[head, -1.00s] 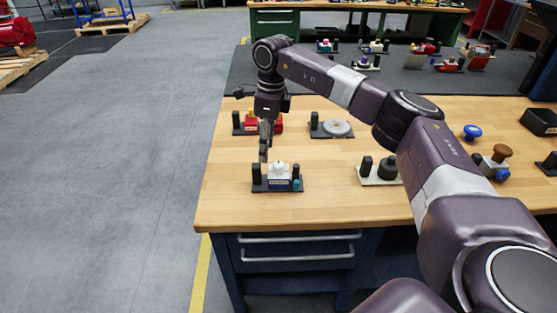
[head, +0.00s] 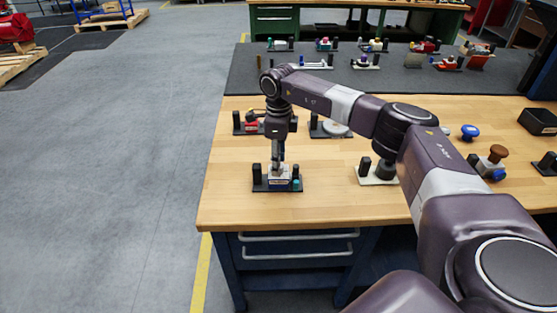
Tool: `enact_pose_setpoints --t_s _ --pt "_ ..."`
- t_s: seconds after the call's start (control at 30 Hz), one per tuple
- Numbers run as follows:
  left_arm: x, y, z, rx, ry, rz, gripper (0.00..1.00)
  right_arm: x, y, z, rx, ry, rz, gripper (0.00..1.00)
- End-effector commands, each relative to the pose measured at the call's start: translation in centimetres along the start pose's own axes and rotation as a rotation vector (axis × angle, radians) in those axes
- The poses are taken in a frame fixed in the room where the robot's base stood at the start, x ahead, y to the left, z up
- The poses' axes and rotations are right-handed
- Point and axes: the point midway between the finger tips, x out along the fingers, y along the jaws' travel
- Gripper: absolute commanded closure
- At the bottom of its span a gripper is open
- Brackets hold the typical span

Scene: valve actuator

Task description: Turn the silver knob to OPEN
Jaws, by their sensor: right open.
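A valve unit (head: 278,183) sits near the front left of the wooden bench, with a pale body on a dark base plate and black posts at its sides. My right gripper (head: 277,165) points straight down over the top of this unit, its fingers at or around the unit's top. It is open. The silver knob is not clear, because the fingers cover the top of the unit. I cannot tell whether the fingers touch it. The OPEN marking is too small to read. My left gripper is not in view.
A red unit (head: 250,123) and a unit with a grey disc (head: 335,128) stand behind. A unit with a black knob (head: 378,172) stands to the right. A blue mushroom button (head: 470,131) and a black bin (head: 538,121) are further right. The wood left of the valve unit is clear.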

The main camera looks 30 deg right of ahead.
Motion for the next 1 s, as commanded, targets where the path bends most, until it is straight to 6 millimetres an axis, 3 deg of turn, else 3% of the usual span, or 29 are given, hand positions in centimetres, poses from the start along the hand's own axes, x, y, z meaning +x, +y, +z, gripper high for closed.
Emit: enact_pose_setpoints --t_s 0.07,0.43,0.77,1.0 --pt "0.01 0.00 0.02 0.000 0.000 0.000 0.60 0.00 0.00 0.00 0.000 0.000 0.000 0.61" --pt "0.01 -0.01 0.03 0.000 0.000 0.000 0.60 -0.04 -0.01 0.00 0.000 0.000 0.000 1.00" --pt "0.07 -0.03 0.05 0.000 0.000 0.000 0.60 -0.05 -0.02 0.02 0.050 -0.001 0.000 1.00" --pt "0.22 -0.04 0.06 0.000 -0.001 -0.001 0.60 -0.05 -0.02 0.04 0.201 -0.001 0.000 1.00"
